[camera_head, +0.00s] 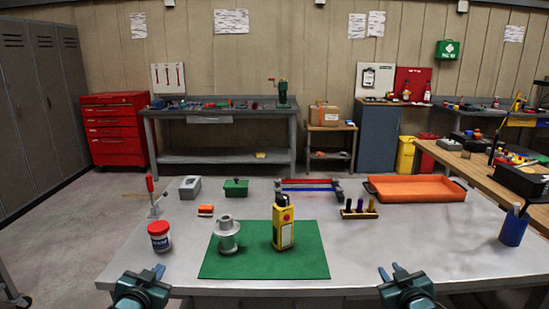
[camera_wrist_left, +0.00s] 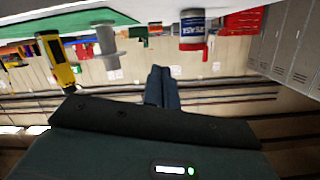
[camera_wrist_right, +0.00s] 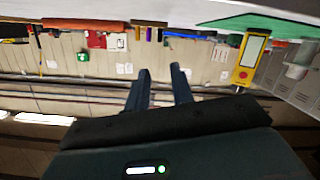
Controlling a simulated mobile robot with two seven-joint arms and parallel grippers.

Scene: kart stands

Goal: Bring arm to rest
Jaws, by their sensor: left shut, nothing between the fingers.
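My left gripper (camera_head: 157,271) is at the table's front left edge, shut and empty. Its fingers also show pressed together in the left wrist view (camera_wrist_left: 161,72). My right gripper (camera_head: 391,271) is at the front edge further right, with its fingers apart and nothing between them. The gap shows in the right wrist view (camera_wrist_right: 159,72). Both grippers are clear of the objects on the table (camera_head: 400,235).
A green mat (camera_head: 300,262) bears a grey flanged part (camera_head: 227,240) and a yellow device (camera_head: 284,228). An orange tray (camera_head: 414,196) lies behind. The table's right front is bare.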

